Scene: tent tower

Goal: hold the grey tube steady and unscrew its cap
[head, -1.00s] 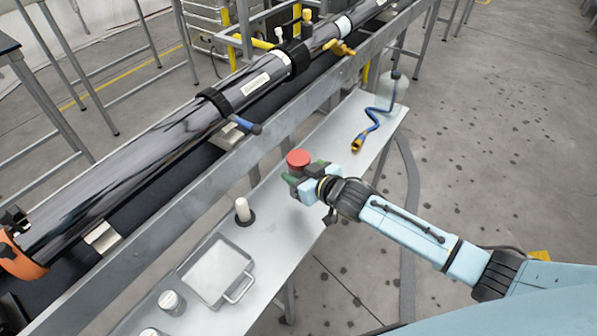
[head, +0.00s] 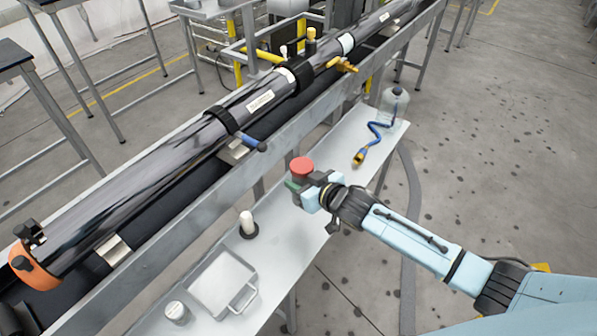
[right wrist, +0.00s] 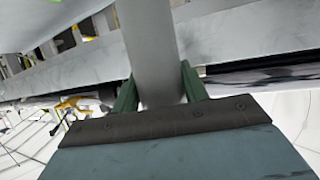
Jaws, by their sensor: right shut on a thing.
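The grey tube (right wrist: 150,45) stands between the green fingers of my right gripper (right wrist: 160,88) in the right wrist view, and the fingers are shut on it. In the head view its red cap (head: 302,166) sits on top, just above my right gripper (head: 304,190). The fingers and wrist hide most of the tube there. The tube looks roughly upright over the narrow grey shelf; whether its base touches the shelf cannot be told. The cap is on the tube; how tightly cannot be seen. My left gripper is not in view.
The shelf (head: 277,238) also holds a white peg on a dark base (head: 247,224), a square tray (head: 252,271), a round container (head: 177,312), a blue hose (head: 374,137) and a clear bottle (head: 395,102). A long dark pipe (head: 160,158) on a rail runs behind it.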

